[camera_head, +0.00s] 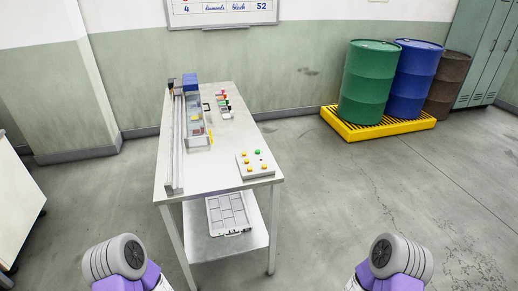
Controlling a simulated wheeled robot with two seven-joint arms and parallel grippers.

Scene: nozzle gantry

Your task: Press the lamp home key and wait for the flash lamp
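A pale control box (256,171) sits on the near right corner of the metal table. Several yellow keys and one green key (257,152) are on its top. The key labels are too small to read, so I cannot tell which is the lamp home key. A long rail (173,150) runs along the table's left side, with a blue block (190,84) at its far end. I cannot make out the flash lamp or whether it is lit. Purple and grey parts of my two arms show at the bottom edge, apart from the table. Neither gripper is in view.
The table (215,172) also holds a clear-sided tray (196,134) and small coloured items (223,104). A panelled case (228,213) lies on its lower shelf. Green (367,85) and blue (414,75) drums stand on a yellow pallet (385,127). Floor right of the table is clear.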

